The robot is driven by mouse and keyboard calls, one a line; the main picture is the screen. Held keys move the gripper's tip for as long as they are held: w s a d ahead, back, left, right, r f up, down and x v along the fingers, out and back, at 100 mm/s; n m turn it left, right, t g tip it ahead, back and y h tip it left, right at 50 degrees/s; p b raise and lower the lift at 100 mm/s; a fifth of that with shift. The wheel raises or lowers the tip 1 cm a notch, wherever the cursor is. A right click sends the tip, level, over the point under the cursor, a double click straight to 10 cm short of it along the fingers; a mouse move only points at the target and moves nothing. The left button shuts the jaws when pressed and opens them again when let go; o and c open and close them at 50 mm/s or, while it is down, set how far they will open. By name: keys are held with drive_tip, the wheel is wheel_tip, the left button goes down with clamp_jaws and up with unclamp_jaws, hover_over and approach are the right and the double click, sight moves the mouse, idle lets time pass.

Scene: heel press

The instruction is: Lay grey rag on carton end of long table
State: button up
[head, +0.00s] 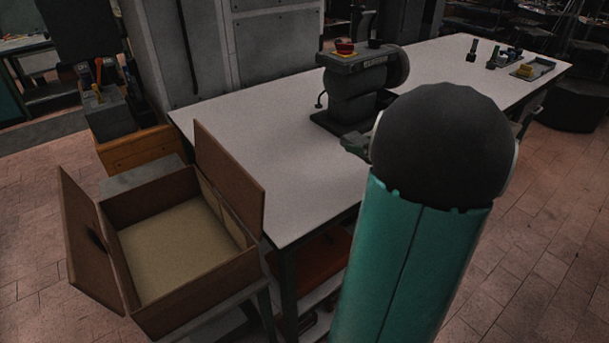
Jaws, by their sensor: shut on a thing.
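The long table (262,165) has a pale top and runs from the near left to the far right. The open brown carton (190,300) stands low beside its near left end, with flaps up and a pale inner floor. The table top at this end is bare. My arm covers the middle right of the view and hides my gripper. I cannot make out the grey rag. A small dark grey piece sticks out left of my arm over the table; I cannot tell what it is.
A dark grey machine (352,90) with a red part on top stands on the table's middle. An orange-brown crate (135,150) with a grey tool holder stands behind the carton. Tiled floor is open at right.

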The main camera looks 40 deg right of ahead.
drive_tip(key=w+a+f, duration=0.3)
drive_tip(key=w+a, duration=0.1)
drive_tip(key=a, duration=0.1)
hover_over(317, 190)
drive_tip(key=s, duration=0.1)
drive_tip(key=f, duration=0.4)
drive_tip(key=shift+d+f, duration=0.35)
drive_tip(key=shift+d, duration=0.05)
drive_tip(key=shift+w+a+f, duration=0.1)
drive_tip(key=shift+a+f, duration=0.05)
drive_tip(key=shift+f, duration=0.1)
drive_tip(key=shift+w+a+f, duration=0.15)
drive_tip(key=shift+f, duration=0.8)
drive_tip(key=shift+w+a+f, duration=0.1)
drive_tip(key=shift+a+f, duration=0.05)
drive_tip(key=shift+f, duration=0.8)
drive_tip(key=shift+f, duration=0.15)
drive_tip(key=o, duration=0.9)
drive_tip(key=shift+o, duration=0.3)
